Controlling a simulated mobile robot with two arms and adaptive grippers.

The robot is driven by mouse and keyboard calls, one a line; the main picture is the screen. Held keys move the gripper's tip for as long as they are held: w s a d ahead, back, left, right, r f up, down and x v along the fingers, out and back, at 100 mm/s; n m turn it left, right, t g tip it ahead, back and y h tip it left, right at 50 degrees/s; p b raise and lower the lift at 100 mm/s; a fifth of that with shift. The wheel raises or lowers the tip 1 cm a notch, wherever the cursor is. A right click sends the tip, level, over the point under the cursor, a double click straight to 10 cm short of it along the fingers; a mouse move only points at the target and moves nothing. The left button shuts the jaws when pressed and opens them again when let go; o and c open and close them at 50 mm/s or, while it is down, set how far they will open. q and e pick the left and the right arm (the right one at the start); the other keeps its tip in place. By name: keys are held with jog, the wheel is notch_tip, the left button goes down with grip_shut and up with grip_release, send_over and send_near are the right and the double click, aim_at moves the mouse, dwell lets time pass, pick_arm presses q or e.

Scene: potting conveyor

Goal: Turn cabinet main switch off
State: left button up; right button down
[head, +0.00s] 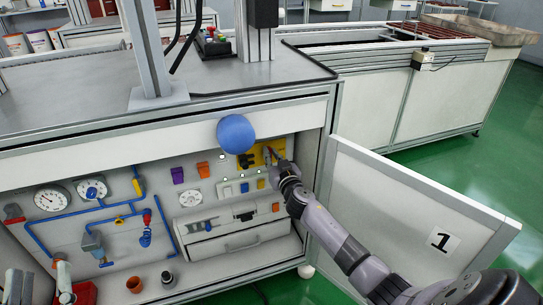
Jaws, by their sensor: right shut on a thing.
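The cabinet door (400,205), marked 1, stands open right of my arm. A blue ball (236,134) is at the cabinet's top edge, close left of the switch. Gauges, blue pipes and a drawer (235,238) fill the cabinet. Green floor (490,165) is clear at right.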

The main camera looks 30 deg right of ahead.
jog(key=shift+n, duration=0.3)
jog(key=n, duration=0.4)
jog(key=a+n, duration=0.1)
jog(key=n, duration=0.3)
jog(key=f+n, duration=0.1)
jog(key=n, duration=0.3)
jog(key=shift+w+a, duration=0.2)
jog(key=shift+a, duration=0.15)
pick_arm(q)
jog(key=s+r+t, duration=0.1)
jog(key=s+r+t+b, duration=0.1)
jog(key=r, duration=0.1)
jog(key=shift+r+t+h, duration=0.25)
jog(key=shift+t+h, duration=0.05)
jog(key=shift+h, duration=0.1)
pick_arm(e)
jog(key=n, duration=0.2)
jog(key=f+n, duration=0.1)
jog(key=n, duration=0.2)
jog(key=shift+a, duration=0.1)
pick_arm(q)
jog(key=shift+r, duration=0.1)
pick_arm(e)
jog(key=shift+n, duration=0.4)
jog(key=c, duration=1.6)
grip_release()
